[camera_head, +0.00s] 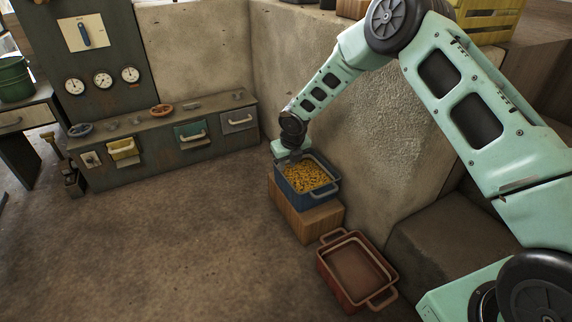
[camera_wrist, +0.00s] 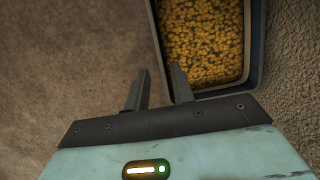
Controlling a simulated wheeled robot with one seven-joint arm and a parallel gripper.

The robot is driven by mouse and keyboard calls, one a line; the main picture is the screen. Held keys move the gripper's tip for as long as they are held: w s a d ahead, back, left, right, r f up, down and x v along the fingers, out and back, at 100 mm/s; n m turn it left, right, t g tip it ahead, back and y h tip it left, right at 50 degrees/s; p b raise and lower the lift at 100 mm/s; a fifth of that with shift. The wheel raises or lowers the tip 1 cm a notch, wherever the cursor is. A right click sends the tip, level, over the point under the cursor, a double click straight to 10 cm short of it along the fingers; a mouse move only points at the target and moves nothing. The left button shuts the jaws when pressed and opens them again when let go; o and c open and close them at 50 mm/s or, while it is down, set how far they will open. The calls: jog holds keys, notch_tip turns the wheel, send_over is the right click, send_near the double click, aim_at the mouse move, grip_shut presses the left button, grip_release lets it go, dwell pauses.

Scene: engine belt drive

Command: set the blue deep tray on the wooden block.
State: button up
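The blue deep tray (camera_head: 293,188), filled with small yellow pieces, appears to sit upright on the wooden block (camera_head: 300,223) in the head view. The block's top shows at its front and left edges. My gripper (camera_wrist: 159,75) is at the tray's far end, near its rim. I see nothing held between the fingers. The tray's far handle is hidden, and the wooden block does not show in the wrist view.
A red tray (camera_head: 326,276) lies on the ground in front of the block. A stone wall (camera_head: 375,130) rises close on the right. A grey bench (camera_head: 160,160) with drawers and gauges stands at the back left. The ground to the left is clear.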

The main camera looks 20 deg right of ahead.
jog(key=s+a+r+m+g, duration=0.1)
jog(key=s+a+r+m, duration=0.4)
jog(key=s+r+m, duration=0.3)
jog(key=s+a+r+m, duration=0.45)
jog(key=s+r, duration=0.35)
jog(key=s, duration=0.2)
jog(key=s+d+r+m+g, duration=0.1)
jog(key=s+r+m, duration=0.2)
jog(key=s+m, duration=0.6)
jog(key=s+d+r+m+g, duration=0.1)
jog(key=s+r+m, duration=0.3)
jog(key=s+m, duration=0.5)
jog(key=s, duration=0.9)
jog(key=shift+d, duration=0.15)
jog(key=shift+w+r, duration=0.1)
